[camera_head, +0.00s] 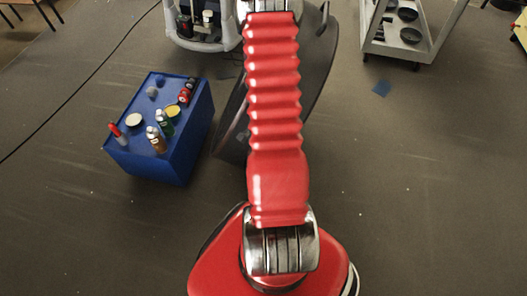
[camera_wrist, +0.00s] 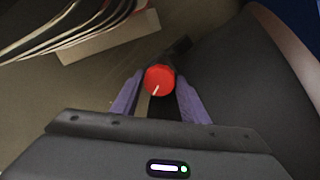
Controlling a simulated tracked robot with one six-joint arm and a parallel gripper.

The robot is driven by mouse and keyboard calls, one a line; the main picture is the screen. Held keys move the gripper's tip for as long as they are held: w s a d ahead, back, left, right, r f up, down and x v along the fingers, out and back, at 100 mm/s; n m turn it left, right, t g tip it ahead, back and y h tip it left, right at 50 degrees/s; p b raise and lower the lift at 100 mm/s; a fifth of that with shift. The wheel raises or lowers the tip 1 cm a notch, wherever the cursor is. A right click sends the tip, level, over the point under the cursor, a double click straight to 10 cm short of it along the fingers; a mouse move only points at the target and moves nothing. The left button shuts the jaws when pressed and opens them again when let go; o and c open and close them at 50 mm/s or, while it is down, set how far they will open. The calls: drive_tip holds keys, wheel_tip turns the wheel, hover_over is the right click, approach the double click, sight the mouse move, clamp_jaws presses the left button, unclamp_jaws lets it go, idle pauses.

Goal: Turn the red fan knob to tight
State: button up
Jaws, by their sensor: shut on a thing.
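The red fan knob (camera_wrist: 159,80) shows in the wrist view as a round red cap with a white pointer line, which points down and slightly left. My gripper (camera_wrist: 158,92) has its two purple fingers on either side of the knob and is shut on it. The knob and my gripper are hidden behind the arm there.
A blue box (camera_head: 150,165) with bottles and small items on top stands left of my arm. A grey wheeled cart (camera_head: 440,30) stands at the upper right. In the wrist view, curved pale strips (camera_wrist: 70,30) lie at the upper left.

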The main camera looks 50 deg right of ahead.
drive_tip(key=shift+w+d, duration=0.25)
drive_tip(key=shift+d, duration=0.05)
drive_tip(key=o, duration=1.1)
drive_tip(key=shift+c, duration=0.2)
drive_tip(key=shift+r, duration=1.7)
drive_tip(key=shift+s+a+r, duration=0.1)
drive_tip(key=shift+a+r, duration=0.05)
drive_tip(key=shift+r, duration=1)
drive_tip(key=shift+s+a+r, duration=0.1)
drive_tip(key=shift+r, duration=1)
